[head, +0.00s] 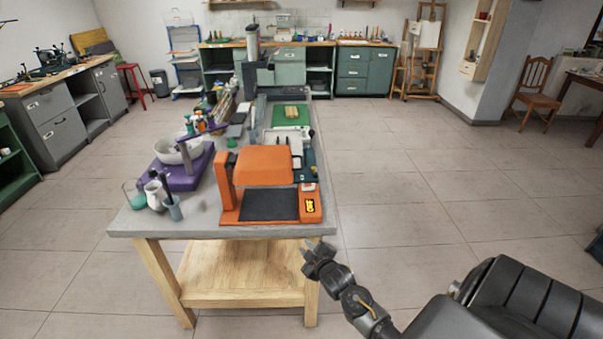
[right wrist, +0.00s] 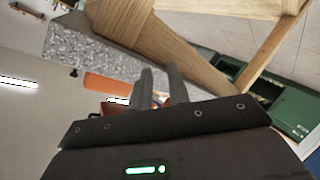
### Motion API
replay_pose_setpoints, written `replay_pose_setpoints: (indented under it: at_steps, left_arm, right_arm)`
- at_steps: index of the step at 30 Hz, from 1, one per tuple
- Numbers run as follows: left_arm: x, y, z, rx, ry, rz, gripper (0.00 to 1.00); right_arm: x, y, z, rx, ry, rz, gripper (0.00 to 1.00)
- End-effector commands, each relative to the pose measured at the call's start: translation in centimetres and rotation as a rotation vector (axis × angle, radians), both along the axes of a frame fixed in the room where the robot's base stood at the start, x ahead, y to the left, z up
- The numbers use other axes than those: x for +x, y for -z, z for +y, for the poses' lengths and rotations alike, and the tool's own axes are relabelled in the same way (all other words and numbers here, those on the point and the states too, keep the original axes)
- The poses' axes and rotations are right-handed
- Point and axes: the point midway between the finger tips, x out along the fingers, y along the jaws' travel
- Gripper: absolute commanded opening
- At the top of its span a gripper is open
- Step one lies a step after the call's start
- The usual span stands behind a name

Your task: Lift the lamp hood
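The lamp is an orange device at the near end of the long table. Its orange lamp hood (head: 263,166) sits above an orange base (head: 230,214) with a dark flat pad, joined by an upright post at the left. My right gripper (head: 318,245) is in front of the table's near right corner, below and to the right of the hood and apart from it. Its two fingers (right wrist: 160,76) stand slightly apart with nothing visible between them. In the right wrist view an orange part of the lamp (right wrist: 104,84) shows partly hidden behind the fingers. My left gripper is out of view.
The table (head: 190,225) has a grey top and wooden legs. A purple stand (head: 185,175) with a white bowl and several small vessels are left of the lamp. A green mat (head: 290,115) and tools lie behind it.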

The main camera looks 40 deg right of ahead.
Motion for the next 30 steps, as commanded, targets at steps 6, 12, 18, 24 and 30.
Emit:
replay_pose_setpoints:
  at_steps: [6, 12, 18, 24, 30]
  left_arm:
    - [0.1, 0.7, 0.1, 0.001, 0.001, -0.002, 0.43]
    - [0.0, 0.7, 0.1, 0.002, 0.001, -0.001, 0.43]
    - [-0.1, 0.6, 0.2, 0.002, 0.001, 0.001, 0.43]
    - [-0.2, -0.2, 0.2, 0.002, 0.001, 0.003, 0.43]
    - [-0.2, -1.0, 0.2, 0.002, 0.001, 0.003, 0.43]
  right_arm:
    - [4.1, -14.7, -4.7, -0.26, 0.019, -0.319, 0.18]
    - [4.8, -19.7, -6.5, -0.376, 0.046, -0.437, 0.18]
    - [5.1, -20.2, -6.8, -0.384, 0.048, -0.445, 0.18]
    - [7.8, -21.0, -7.5, -0.383, 0.048, -0.445, 0.18]
    - [11.3, -21.7, -8.6, -0.383, 0.049, -0.443, 0.18]
